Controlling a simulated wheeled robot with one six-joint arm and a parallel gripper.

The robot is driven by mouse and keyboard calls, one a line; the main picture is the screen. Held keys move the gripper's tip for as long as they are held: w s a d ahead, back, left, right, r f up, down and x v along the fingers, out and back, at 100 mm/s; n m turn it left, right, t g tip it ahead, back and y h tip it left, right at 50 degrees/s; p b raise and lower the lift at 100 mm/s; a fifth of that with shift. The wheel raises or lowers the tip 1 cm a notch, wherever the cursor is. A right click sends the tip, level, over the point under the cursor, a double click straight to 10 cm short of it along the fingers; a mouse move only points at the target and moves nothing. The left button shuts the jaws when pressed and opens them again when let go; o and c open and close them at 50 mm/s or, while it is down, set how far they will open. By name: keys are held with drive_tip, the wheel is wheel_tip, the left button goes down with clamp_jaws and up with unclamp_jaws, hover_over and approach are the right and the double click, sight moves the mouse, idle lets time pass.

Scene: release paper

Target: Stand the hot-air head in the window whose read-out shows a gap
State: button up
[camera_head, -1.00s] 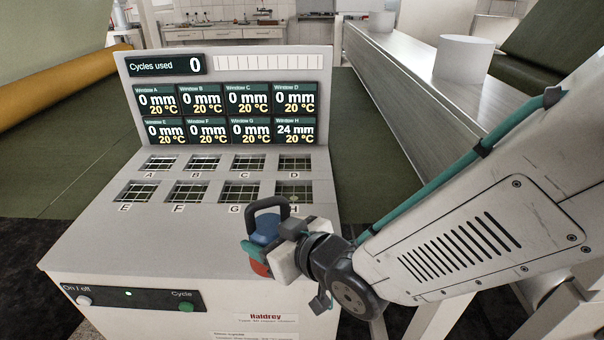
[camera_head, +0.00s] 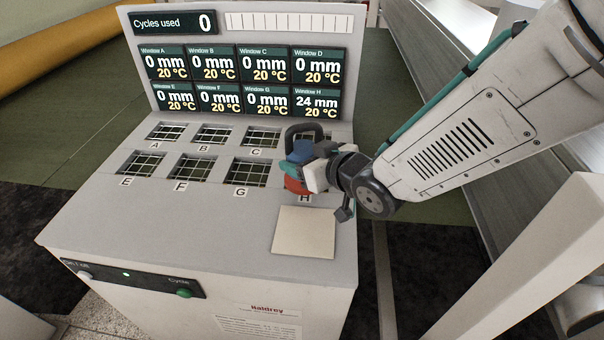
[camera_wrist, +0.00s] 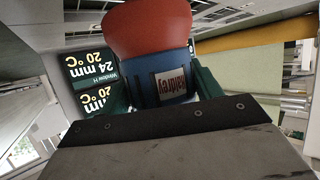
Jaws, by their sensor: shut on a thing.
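My gripper (camera_head: 308,172) is shut on the hot-air head (camera_head: 297,184), which has a blue body, a red lower end and a dark loop handle on top. In the head view it is at window H, hiding that window and part of D. I cannot tell whether the head touches the panel. The wrist view shows its red and blue body (camera_wrist: 158,55) close up, with a label. The read-out for window H (camera_head: 316,100) shows 24 mm and 20 °C. The other read-outs show 0 mm and 20 °C.
Windows A to G stand in two rows; window G (camera_head: 246,172) is just left of the head. A pale square plate (camera_head: 304,232) lies on the panel in front of H. The display board (camera_head: 240,65) rises behind. Cycles used reads 0. A green Cycle button (camera_head: 183,293) is on the front.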

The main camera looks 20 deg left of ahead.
sight(309, 141)
drive_tip(key=w, duration=0.2)
drive_tip(key=w+a, duration=0.1)
drive_tip(key=w, duration=0.3)
drive_tip(key=shift+w+a+f, duration=0.2)
drive_tip(key=shift+w+f, duration=0.1)
drive_tip(key=shift+w, duration=0.05)
drive_tip(key=shift+s+f, duration=0.1)
drive_tip(key=shift+f, duration=1.6)
drive_tip(key=o, duration=1.8)
drive_tip(key=shift+f, duration=0.2)
drive_tip(key=shift+s+d+r, duration=0.1)
drive_tip(key=shift+r, duration=0.1)
drive_tip(key=v, duration=0.7)
drive_tip(key=shift+d, duration=0.15)
